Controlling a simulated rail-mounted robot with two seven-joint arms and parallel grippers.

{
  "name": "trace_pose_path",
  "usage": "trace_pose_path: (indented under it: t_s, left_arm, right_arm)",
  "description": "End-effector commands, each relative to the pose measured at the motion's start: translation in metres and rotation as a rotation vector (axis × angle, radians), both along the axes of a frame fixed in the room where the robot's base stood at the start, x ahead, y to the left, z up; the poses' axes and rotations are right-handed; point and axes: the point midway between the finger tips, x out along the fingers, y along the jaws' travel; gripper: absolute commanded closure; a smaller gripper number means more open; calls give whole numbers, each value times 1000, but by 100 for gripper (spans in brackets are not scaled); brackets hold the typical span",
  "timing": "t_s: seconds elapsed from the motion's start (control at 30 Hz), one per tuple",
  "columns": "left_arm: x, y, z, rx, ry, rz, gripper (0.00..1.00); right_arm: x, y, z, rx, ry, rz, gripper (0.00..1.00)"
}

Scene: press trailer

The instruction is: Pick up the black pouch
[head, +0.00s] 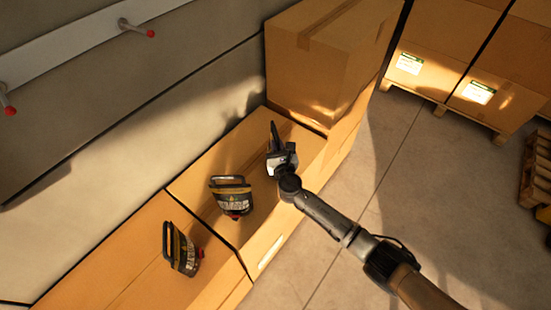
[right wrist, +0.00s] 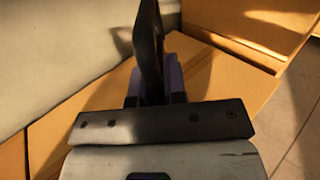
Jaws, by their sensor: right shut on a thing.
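The black pouch (head: 274,133) shows as a thin dark upright shape at the tip of my right gripper (head: 277,147), above the top of a cardboard box. In the right wrist view the pouch (right wrist: 150,45) stands edge-on between the two fingers of the right gripper (right wrist: 153,85), which is shut on it. Its lower part is hidden by the gripper. I cannot tell whether it touches the box below. My left gripper is not in view.
Two black and yellow handled items, one in the middle (head: 231,196) and one at lower left (head: 181,250), rest on the box tops. A taller cardboard box (head: 325,65) stands just behind the gripper. A wall with red-tipped pegs (head: 137,28) is at left. Open floor (head: 400,170) is at right.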

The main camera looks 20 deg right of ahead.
Motion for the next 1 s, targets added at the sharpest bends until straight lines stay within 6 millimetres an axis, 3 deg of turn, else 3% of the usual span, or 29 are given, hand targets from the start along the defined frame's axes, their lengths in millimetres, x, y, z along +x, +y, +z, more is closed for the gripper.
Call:
trace_pose_path:
  t_s: [0.77,1.0]
  left_arm:
    - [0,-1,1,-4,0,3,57]
    - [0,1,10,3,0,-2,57]
  right_arm:
    - [1,0,5,0,-6,0,100]
    - [1,0,21,1,-8,1,100]
